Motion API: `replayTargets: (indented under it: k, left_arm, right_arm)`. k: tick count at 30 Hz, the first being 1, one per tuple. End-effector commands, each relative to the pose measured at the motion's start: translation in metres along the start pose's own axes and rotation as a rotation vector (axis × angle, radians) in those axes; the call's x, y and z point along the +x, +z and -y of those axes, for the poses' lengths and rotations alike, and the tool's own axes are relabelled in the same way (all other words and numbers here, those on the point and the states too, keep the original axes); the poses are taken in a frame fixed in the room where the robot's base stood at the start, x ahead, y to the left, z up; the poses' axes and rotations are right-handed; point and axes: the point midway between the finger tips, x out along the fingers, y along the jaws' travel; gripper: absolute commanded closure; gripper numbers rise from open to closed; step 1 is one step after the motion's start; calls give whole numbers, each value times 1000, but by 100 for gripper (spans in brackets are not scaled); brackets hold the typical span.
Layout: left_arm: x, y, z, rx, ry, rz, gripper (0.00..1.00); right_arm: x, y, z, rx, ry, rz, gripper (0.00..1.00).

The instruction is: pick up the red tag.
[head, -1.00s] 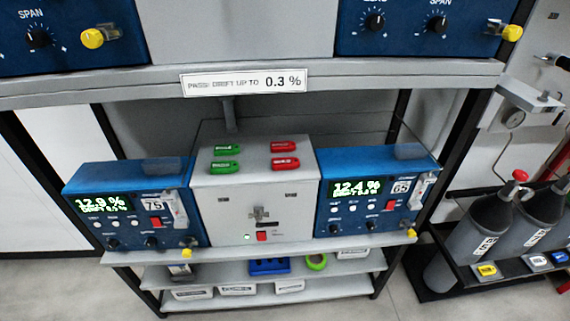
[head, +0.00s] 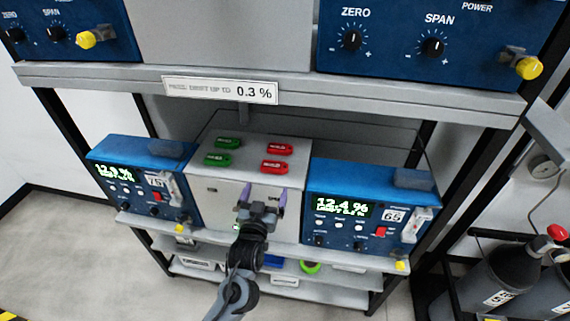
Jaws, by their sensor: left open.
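Two red tags lie on top of the grey box, the far red tag (head: 279,148) and the near red tag (head: 274,167), one behind the other on the right side of the grey box top (head: 248,156). My left gripper (head: 262,194) is in front of the grey box, below the near red tag in the picture. Its two purple-tipped fingers are spread and empty, apart from the tags. It hides part of the box's front. My right gripper is out of view.
Two green tags (head: 228,142) (head: 217,159) lie left of the red ones. A blue analyser stands on each side of the box, left (head: 130,150) and right (head: 360,180). An upper shelf edge (head: 330,95) with a sign overhangs behind. Gas cylinders (head: 500,280) stand at right.

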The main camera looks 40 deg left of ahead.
Motion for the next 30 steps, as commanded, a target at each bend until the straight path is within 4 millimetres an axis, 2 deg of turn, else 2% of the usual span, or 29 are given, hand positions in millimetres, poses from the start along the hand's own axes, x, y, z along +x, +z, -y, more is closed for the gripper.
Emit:
replayTargets:
  k: [4, 9, 17, 25, 30]
  left_arm:
    - [22, -5, -2, -2, 2, -8, 0]
    - [42, -4, -1, -2, 2, -7, 0]
    - [56, -3, -1, -2, 4, -5, 0]
    - [90, -1, 0, -2, 3, -7, 0]
    - [101, -1, 0, -2, 4, -6, 0]
  right_arm:
    - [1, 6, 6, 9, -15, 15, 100]
    - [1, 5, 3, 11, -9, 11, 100]
    - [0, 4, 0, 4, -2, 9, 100]
    - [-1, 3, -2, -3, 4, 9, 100]
    - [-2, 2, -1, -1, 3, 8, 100]
